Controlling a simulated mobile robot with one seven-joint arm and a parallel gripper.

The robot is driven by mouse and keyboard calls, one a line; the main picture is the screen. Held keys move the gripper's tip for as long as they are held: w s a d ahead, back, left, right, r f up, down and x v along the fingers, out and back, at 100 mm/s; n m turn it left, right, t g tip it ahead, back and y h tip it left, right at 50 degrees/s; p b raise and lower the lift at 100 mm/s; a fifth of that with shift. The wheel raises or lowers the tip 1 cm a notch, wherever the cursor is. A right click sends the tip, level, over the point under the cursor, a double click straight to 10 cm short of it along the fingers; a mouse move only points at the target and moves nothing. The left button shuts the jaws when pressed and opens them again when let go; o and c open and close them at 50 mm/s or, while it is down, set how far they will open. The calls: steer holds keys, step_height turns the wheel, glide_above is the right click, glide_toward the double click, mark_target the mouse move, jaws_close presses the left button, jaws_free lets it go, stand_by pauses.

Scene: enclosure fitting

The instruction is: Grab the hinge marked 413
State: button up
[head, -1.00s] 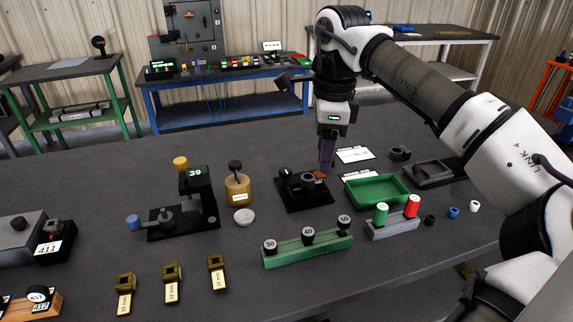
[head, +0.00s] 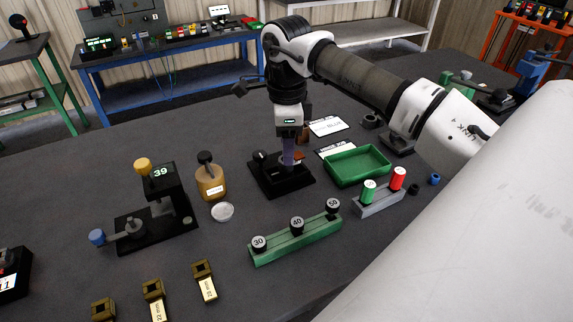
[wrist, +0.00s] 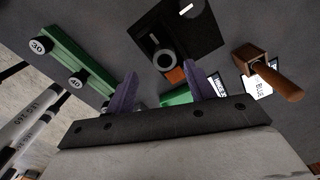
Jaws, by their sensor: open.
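No hinge marked 413 can be read in either view now. A black block (head: 12,277) with a white label is cut off at the left edge of the head view; only the digits "11" show on it. My gripper (head: 288,160) points down above a black fixture (head: 266,188) on the dark table. In the wrist view its two purple fingers (wrist: 160,88) are apart with nothing held between them. The fixture (wrist: 150,30) with its grey ring (wrist: 161,58) lies beyond the fingertips there, and its ring is mostly hidden by my gripper in the head view.
A green tray (head: 357,167), a green block with numbered knobs (head: 296,238), a black stand reading 39 (head: 160,205) and a grey holder with green and red cylinders (head: 378,203) stand around.

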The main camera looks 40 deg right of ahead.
mark_target(287, 169)
steer(key=shift+w+d+f+p, duration=0.15)
steer(key=shift+f+p, duration=0.25)
steer(key=shift+f, duration=1)
steer(key=shift+w+d+f+p, duration=0.15)
steer(key=shift+f+p, duration=0.2)
steer(key=shift+f, duration=1)
jaws_close()
steer(key=shift+r, duration=0.15)
